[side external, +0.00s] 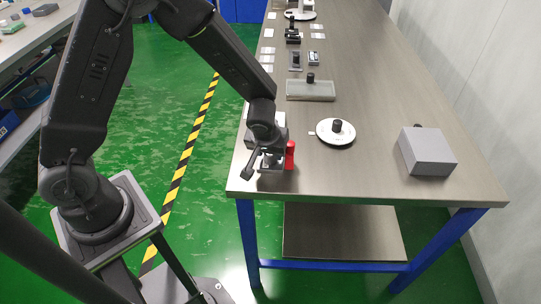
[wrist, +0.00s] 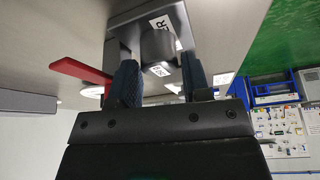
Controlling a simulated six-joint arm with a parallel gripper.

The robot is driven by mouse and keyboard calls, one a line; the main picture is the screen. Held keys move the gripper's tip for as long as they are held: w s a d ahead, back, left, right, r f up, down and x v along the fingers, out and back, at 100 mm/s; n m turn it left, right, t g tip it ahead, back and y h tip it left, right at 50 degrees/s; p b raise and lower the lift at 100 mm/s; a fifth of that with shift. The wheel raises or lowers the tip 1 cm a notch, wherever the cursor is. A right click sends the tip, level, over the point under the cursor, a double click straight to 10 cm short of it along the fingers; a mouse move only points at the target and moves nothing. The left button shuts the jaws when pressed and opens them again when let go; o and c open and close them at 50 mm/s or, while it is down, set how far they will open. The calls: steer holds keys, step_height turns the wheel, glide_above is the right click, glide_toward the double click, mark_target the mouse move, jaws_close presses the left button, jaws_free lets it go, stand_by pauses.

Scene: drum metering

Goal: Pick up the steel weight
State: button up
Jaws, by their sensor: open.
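My gripper (side external: 268,160) is low over the near left corner of the table, beside a red part (side external: 290,154). In the wrist view my gripper (wrist: 160,70) has its two dark fingers apart. A dark grey rounded piece (wrist: 157,44), possibly the steel weight, shows between and beyond the fingertips, in front of a grey block with white labels (wrist: 122,30). I cannot tell whether the fingers touch it. In the side view my gripper hides this piece. A red bar (wrist: 80,70) sticks out to the left of the fingers.
A dark cylinder (side external: 337,126) stands on a white disc (side external: 334,139) right of my gripper. A grey box (side external: 427,152) sits farther right. A grey tray (side external: 300,91) with a small dark knob lies behind. The table front between disc and box is clear.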

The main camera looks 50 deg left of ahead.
steer(key=shift+w+a+f, duration=0.15)
steer(key=shift+w+f, duration=0.1)
steer(key=shift+f, duration=0.35)
steer(key=shift+c, duration=0.3)
steer(key=c, duration=0.6)
steer(key=shift+r, duration=0.1)
